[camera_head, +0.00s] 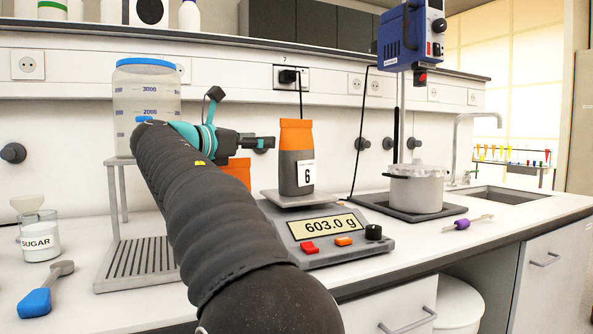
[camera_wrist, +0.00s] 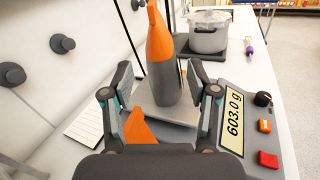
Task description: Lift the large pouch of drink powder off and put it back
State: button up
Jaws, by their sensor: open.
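The large drink powder pouch (camera_head: 297,165) is grey with an orange top and a label reading 6. It stands upright on the pan of a balance (camera_head: 340,246), whose display reads 603.0 g. In the wrist view the pouch (camera_wrist: 164,70) is straight ahead, between and just beyond the fingertips. My gripper (camera_head: 268,143) is open and empty, to the left of the pouch at the height of its upper part. In the wrist view both fingers of my gripper (camera_wrist: 158,85) are spread apart, with no visible contact on the pouch.
A second orange-topped pouch (camera_head: 236,170) is partly hidden behind my arm. A lidded pot (camera_head: 416,190) stands right of the balance, below a blue stirrer (camera_head: 410,35). A large jar (camera_head: 130,105) on a stand, a sugar beaker (camera_head: 40,238) and a blue scoop (camera_head: 42,295) are at left.

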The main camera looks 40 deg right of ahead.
aim_at(297, 137)
jog(key=shift+n, duration=0.7)
jog(key=d, duration=0.4)
jog(key=w+d, duration=0.1)
jog(key=d, duration=0.4)
jog(key=w+d, duration=0.1)
jog(key=d, duration=0.3)
jog(key=shift+w+d+r+p, duration=0.2)
jog(key=shift+d+p, duration=0.1)
jog(key=shift+p, duration=0.1)
jog(key=shift+a, duration=0.1)
grip_shut()
